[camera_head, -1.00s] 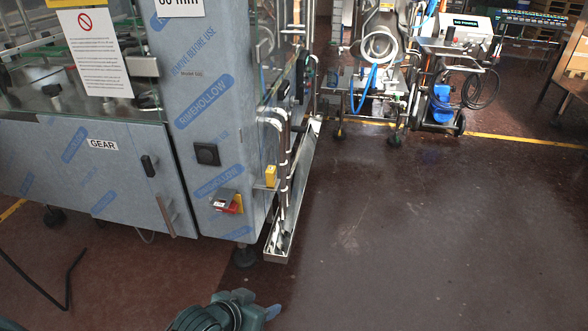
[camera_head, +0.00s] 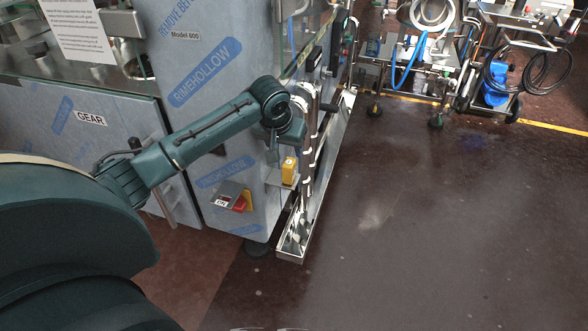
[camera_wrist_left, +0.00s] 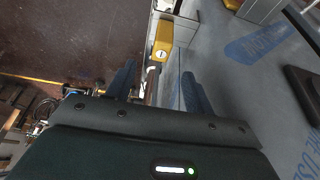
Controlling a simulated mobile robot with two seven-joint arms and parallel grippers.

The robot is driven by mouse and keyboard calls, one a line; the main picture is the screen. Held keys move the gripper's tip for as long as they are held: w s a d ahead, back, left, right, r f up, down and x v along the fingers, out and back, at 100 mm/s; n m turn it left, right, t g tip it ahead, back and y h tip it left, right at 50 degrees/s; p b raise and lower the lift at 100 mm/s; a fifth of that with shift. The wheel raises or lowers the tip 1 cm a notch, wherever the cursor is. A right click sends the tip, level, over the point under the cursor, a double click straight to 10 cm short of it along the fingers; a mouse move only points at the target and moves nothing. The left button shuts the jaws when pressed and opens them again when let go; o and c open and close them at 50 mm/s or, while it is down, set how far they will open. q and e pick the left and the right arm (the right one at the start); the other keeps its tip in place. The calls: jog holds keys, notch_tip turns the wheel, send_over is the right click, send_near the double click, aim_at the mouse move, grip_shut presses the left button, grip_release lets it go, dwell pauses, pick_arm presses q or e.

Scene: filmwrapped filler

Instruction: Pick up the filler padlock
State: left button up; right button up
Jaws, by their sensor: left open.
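A small yellow block with a white round mark, which I take for the filler padlock (camera_head: 289,172), is at the lower right corner of the film-wrapped machine. In the left wrist view, the padlock (camera_wrist_left: 162,44) shows ahead, roughly in line with the gap between the fingers. My left gripper (camera_wrist_left: 159,70) is open and empty, apart from the padlock. In the head view, the left gripper (camera_head: 274,140) is partly hidden behind my wrist and sits above the padlock. My right gripper is not in view.
A red and yellow switch (camera_head: 238,199) marked ON sits left of the padlock. Metal pipes (camera_head: 308,145) and a steel tray (camera_head: 294,238) run right beside it. Carts with hoses (camera_head: 415,60) stand at the back. The dark floor at right is clear.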

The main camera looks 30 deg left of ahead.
aim_at(289, 162)
pick_arm(q)
jog(key=b+x, duration=0.1)
jog(key=x, duration=1)
jog(key=shift+a, duration=0.15)
jog(key=shift+r, duration=0.1)
jog(key=shift+c, duration=0.2)
jog(key=c, duration=1)
jog(key=shift+c, duration=0.5)
jog(key=shift+r, duration=0.15)
